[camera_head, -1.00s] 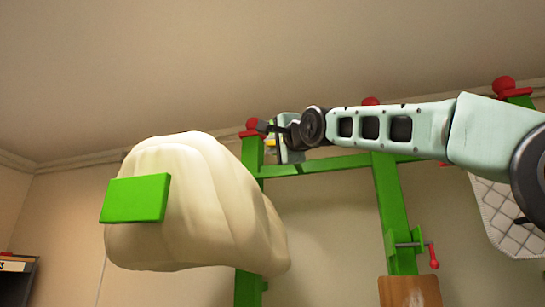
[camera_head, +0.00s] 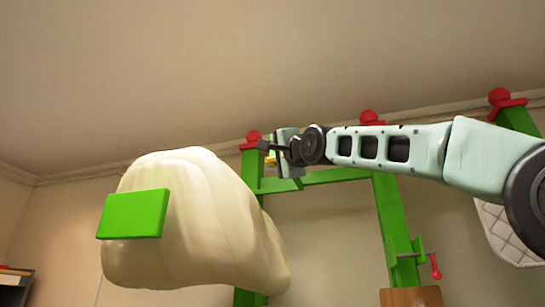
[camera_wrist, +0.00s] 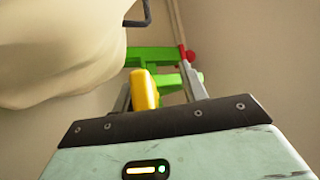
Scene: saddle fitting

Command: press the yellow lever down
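The yellow lever (camera_wrist: 144,90) shows in the wrist view as a rounded upright bar between my two grey fingers, nearer the left one. My gripper (camera_wrist: 157,85) has its fingers apart; whether either touches the lever is not clear. In the head view my gripper (camera_head: 284,153) is at the top of the green frame's left post (camera_head: 252,180), with a small yellow patch (camera_head: 270,160) beside it. The lever's lower end is hidden behind my gripper body in the wrist view.
A large cream padded form (camera_head: 190,220) with a green block (camera_head: 133,214) stands left of my gripper. Red knobs (camera_head: 370,117) top the green frame. A red-handled crank (camera_head: 436,268) is on the right post. A dark bracket (camera_wrist: 146,12) hangs above in the wrist view.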

